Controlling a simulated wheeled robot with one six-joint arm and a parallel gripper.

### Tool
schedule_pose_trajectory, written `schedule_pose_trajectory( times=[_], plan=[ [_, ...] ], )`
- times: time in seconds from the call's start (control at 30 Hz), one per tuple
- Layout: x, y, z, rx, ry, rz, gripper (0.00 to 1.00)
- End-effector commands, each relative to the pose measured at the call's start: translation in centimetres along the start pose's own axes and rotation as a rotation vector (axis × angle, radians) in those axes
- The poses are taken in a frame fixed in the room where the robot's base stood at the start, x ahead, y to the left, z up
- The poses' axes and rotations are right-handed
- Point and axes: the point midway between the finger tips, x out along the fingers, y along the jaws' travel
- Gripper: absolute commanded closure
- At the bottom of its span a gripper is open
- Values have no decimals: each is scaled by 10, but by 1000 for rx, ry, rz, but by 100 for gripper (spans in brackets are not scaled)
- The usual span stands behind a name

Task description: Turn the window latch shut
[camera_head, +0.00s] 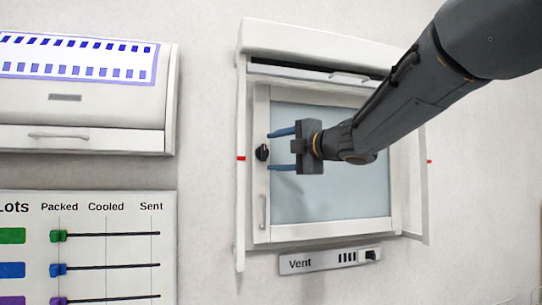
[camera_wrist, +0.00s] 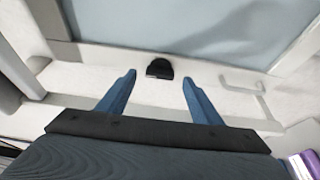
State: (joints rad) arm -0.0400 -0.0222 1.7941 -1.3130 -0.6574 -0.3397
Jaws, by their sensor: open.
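The window latch (camera_head: 262,153) is a small black knob on the left stile of the white window frame (camera_head: 258,205). In the wrist view the latch (camera_wrist: 159,68) shows as a dark knob just beyond and between the fingertips. My gripper (camera_head: 270,150) is open, with two blue fingers pointing left towards the latch, one above and one below its height. The fingers also show in the wrist view (camera_wrist: 159,76), spread apart with nothing between them. I cannot tell whether they touch the latch; a gap seems to remain. The grey-blue pane (camera_head: 340,200) is behind my arm.
A handle (camera_head: 263,212) is on the frame below the latch. A Vent panel (camera_head: 325,261) with a black switch is under the window. Red marks (camera_head: 241,158) are on the side rails. At left are a white cabinet (camera_head: 90,139) and a slider board (camera_head: 90,285).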

Motion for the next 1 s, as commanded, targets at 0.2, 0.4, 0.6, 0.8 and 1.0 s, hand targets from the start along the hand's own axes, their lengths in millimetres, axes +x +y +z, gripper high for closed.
schedule_pose_trajectory(
  times=[0.2,0.4,0.6,0.8,1.0],
  plan=[
    [-35,-1,1,-2,-2,1,41],
    [-48,0,1,-1,0,0,41],
    [-49,0,0,0,1,0,41],
    [-49,0,0,0,1,0,41],
    [-48,-13,10,54,-36,-5,41]
  ],
)
